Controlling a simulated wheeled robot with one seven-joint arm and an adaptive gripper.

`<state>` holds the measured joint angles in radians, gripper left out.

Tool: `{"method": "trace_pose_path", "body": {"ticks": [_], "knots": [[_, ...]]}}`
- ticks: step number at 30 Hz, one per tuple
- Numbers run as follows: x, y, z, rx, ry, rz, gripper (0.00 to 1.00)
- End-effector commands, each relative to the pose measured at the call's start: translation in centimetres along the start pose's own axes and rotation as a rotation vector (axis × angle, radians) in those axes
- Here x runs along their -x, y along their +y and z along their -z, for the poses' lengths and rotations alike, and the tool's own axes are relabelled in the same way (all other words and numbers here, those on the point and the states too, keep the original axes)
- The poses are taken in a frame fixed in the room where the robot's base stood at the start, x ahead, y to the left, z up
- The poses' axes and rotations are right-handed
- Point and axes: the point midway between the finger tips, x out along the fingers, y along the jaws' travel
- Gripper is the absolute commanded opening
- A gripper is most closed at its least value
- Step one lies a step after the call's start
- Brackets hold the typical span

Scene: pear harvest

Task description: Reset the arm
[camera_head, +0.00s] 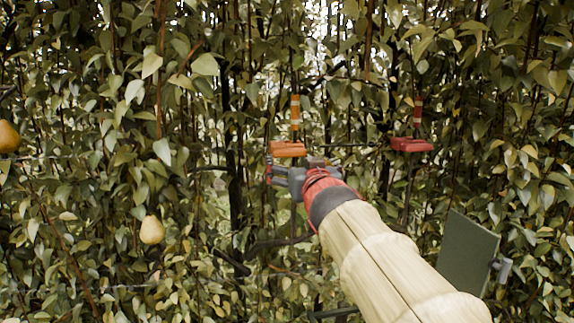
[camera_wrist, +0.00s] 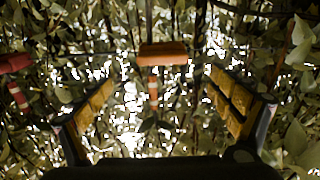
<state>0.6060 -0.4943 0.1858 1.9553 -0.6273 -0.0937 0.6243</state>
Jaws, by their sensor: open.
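My arm reaches from the lower right of the head view up to the middle. My gripper (camera_head: 284,175) is at its end, in front of the foliage. In the wrist view the two yellow-padded fingers of my gripper (camera_wrist: 160,82) stand wide apart, with nothing held between them. An orange tool with a striped orange and white stem (camera_head: 287,149) hangs just above my gripper in the head view. It also shows between and beyond the fingers in the wrist view (camera_wrist: 163,54).
A red tool with a striped stem (camera_head: 411,145) hangs to the right. Two pears hang at left, one at the edge (camera_head: 9,137) and one lower (camera_head: 152,230). A dark green panel (camera_head: 466,256) is at lower right. Dense leaves and branches fill the background.

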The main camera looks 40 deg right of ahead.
Motion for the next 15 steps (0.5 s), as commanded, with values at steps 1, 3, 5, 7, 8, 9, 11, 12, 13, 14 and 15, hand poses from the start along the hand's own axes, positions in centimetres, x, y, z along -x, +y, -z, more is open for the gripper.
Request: {"method": "trace_pose_path", "body": {"ticks": [1, 3, 5, 7, 8, 9, 11, 12, 13, 14, 15], "knots": [[0.34, 0.01, -0.04, 0.0, 0.0, 0.0, 0.92], [0.62, 0.01, -0.03, -0.001, 0.0, 0.0, 0.92], [0.73, 0.01, -0.03, 0.0, 0.0, 0.0, 0.92], [0.75, 0.01, -0.05, 0.0, 0.0, 0.0, 0.92], [0.75, 0.01, -0.05, 0.0, 0.0, 0.0, 0.92], [0.74, 0.01, -0.05, 0.0, 0.0, 0.0, 0.92], [0.74, 0.0, -0.04, 0.0, 0.0, 0.0, 0.92], [0.74, 0.0, -0.04, 0.0, 0.0, 0.0, 0.92], [0.73, 0.0, -0.04, 0.0, 0.0, 0.0, 0.92], [0.73, 0.0, -0.04, 0.0, 0.0, 0.0, 0.92], [0.73, 0.0, -0.03, 0.0, 0.0, 0.0, 0.92]]}}
